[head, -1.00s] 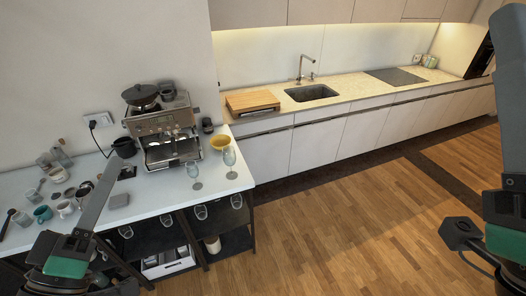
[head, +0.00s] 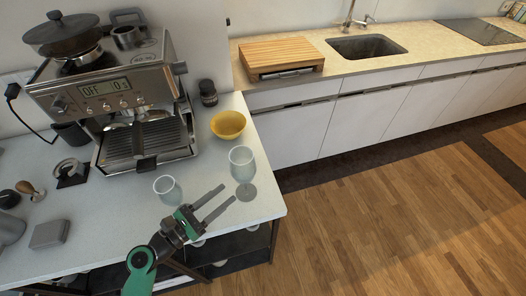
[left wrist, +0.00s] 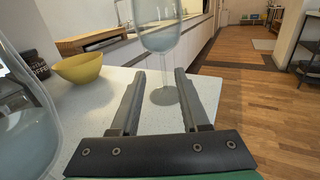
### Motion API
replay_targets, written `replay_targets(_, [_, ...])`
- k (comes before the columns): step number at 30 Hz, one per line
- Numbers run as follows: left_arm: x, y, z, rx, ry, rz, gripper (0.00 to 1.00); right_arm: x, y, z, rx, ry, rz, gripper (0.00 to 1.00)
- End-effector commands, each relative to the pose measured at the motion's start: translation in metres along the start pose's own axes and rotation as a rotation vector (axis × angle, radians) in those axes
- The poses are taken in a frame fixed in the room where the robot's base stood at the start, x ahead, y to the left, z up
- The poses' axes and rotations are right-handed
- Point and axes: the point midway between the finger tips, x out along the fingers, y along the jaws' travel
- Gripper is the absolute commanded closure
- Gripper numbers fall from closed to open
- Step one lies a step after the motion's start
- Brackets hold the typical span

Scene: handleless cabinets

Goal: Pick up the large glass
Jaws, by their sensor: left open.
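Two clear stemmed glasses stand upright near the counter's right corner. The right one (head: 242,162), which looks a little taller, has its round foot near the right edge. The left one (head: 167,188) is partly hidden low down by my gripper. My left gripper (head: 228,193) is open and points at the right glass, low over the counter. In the left wrist view, that glass (left wrist: 159,28) stands ahead, its stem and foot showing between the fingers (left wrist: 160,72); its top is cut off. The other glass (left wrist: 24,125) is close on the left. My right gripper is out of view.
A yellow bowl (head: 228,124) sits behind the glasses on the white counter (head: 110,215). A coffee machine (head: 112,95) stands to the left, with a dark jar (head: 208,92) beside it. The floor is open to the right.

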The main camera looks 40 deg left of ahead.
Motion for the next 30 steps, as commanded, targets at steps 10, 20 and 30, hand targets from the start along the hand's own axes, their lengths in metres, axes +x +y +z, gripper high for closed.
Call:
replay_targets(10, [0.025, -0.001, -0.003, -0.022, -0.001, -0.003, 0.54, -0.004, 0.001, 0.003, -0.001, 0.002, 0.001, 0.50])
replay_targets(20, [0.063, 0.000, -0.003, -0.024, 0.001, 0.002, 0.54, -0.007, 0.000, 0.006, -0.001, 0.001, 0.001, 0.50])
replay_targets(30, [0.107, 0.003, -0.002, -0.021, -0.001, 0.001, 0.54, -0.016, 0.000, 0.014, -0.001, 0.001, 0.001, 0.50])
